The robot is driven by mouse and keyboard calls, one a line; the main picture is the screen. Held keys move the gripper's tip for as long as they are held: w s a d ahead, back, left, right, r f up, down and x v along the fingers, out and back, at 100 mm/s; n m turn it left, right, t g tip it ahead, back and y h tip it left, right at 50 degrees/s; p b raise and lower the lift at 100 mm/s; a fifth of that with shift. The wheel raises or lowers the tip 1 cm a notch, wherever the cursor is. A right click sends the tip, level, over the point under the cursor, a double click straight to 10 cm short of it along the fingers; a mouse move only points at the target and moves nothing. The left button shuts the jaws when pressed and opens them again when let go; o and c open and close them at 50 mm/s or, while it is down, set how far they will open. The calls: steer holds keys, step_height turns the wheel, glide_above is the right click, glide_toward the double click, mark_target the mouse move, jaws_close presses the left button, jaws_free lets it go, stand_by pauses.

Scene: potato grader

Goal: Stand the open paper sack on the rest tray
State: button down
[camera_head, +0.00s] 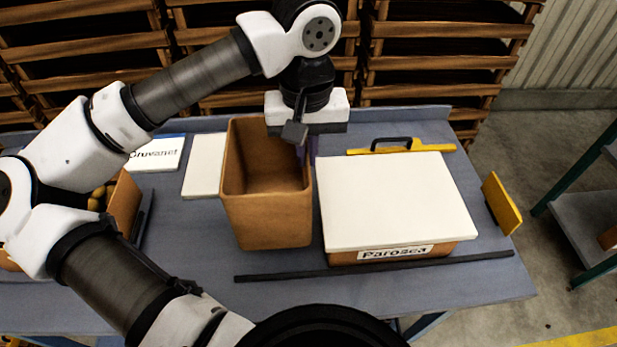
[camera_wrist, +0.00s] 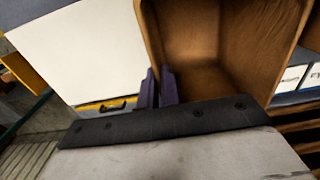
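The open brown paper sack (camera_head: 268,222) is upright at the middle of the blue table, mouth up; its inside shows in the wrist view (camera_wrist: 205,45). My gripper (camera_head: 307,155) is at the sack's right rim, with its purple fingers (camera_wrist: 159,88) on either side of the wall, seemingly pinching it. I cannot tell whether the sack's bottom touches the table. No tray is clearly marked as the rest tray. A flat white panel (camera_head: 203,166) lies left of the sack, and a wide white top (camera_head: 396,200) over a brown base labelled "Paroaea" is close on its right.
A black bar (camera_head: 375,266) runs along the front of the table (camera_head: 205,285). A yellow piece with a black handle (camera_head: 400,147) is behind the white top, and a yellow plate (camera_head: 501,203) stands at the right edge. Potatoes in a brown box (camera_head: 123,205) are at left. Wooden crates stand behind.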

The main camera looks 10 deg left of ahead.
step_height(320, 180, down, 8)
steer(key=shift+f+p, duration=0.2)
steer(key=shift+p, duration=0.4)
steer(key=shift+f, duration=0.2)
steer(key=c, duration=1.6)
jaws_free()
steer(key=shift+r, duration=0.1)
